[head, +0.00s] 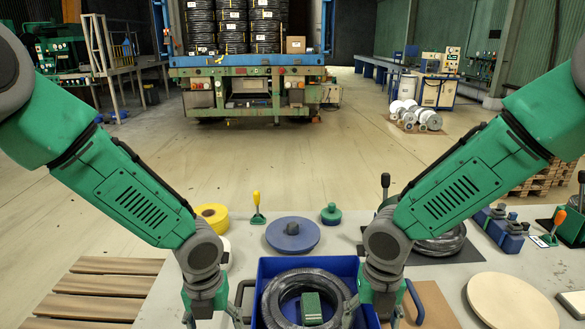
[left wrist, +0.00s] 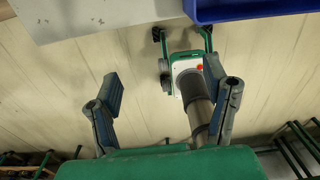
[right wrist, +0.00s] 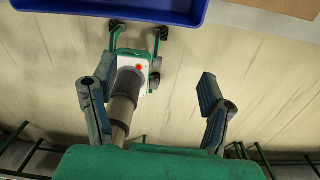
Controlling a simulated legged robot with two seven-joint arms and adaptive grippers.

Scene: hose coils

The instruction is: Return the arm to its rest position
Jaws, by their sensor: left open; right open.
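My left gripper (head: 215,318) hangs low at the left of the blue bin (head: 262,270) in the head view. My right gripper (head: 383,312) hangs low at the bin's right side and covers part of its rim. In the left wrist view the left gripper's fingers (left wrist: 160,95) are apart with nothing between them. In the right wrist view the right gripper's fingers (right wrist: 157,92) are also apart and empty. Both wrist views look down on floor, with the bin at the top. A dark hose coil (head: 284,292) lies in the bin with a green block (head: 311,308) inside the ring.
Upright levers stand near the right forearm. Wooden slats (head: 90,297) lie at the left. A loaded cart (head: 246,66) stands behind on open floor.

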